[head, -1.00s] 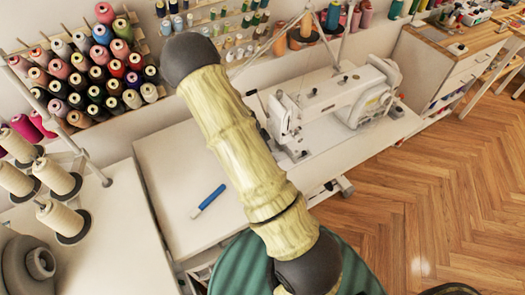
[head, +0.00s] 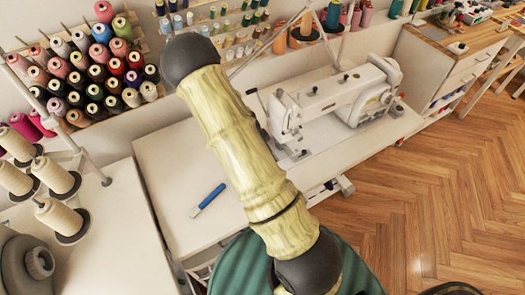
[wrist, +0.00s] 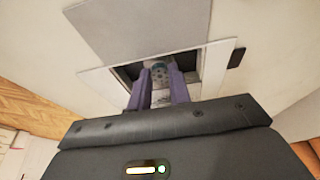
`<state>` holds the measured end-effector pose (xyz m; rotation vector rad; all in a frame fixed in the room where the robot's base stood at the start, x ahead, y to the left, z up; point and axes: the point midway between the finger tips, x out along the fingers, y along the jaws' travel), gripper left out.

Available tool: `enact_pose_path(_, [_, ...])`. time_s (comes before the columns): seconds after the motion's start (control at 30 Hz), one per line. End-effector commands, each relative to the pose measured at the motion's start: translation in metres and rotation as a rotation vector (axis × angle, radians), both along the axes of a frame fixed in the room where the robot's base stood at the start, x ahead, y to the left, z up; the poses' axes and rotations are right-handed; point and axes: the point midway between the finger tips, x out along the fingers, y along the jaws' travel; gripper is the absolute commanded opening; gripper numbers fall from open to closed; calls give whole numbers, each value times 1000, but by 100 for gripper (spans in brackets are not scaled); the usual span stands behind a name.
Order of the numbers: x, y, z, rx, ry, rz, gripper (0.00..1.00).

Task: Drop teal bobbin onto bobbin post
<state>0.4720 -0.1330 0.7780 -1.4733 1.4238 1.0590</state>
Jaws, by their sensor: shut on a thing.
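In the wrist view my gripper (wrist: 158,82) has two purple fingers pointing away from the camera. The teal bobbin (wrist: 159,69), a small round piece with holes in its face, sits between the fingertips, and the gripper is shut on it. The bobbin is over or within a dark rectangular opening (wrist: 126,73) in a pale surface; its exact height is not clear. No bobbin post can be made out. In the head view my arm hides the gripper and the bobbin.
A white sewing machine (head: 335,98) stands on the white table (head: 165,165). A blue-handled tool (head: 208,198) lies on the table. Thread cones fill a wall rack (head: 150,40) at upper left. In the wrist view a grey panel (wrist: 140,25) lies beside the opening.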

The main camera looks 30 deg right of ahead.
Motion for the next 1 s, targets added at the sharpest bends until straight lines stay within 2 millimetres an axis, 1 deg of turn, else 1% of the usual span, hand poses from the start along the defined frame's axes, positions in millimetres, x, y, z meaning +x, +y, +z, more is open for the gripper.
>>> enact_pose_path(0.47, [0, 0, -3, 0, 0, 0, 0])
enact_pose_path(0.5, [0, 0, -3, 0, 0, 0, 27])
enact_pose_path(0.6, [0, 0, -3, 0, 0, 0, 45])
enact_pose_path(0.87, [0, 0, -2, 0, 0, 0, 45])
enact_pose_path(1.0, [0, 2, 3, 0, -1, 1, 45])
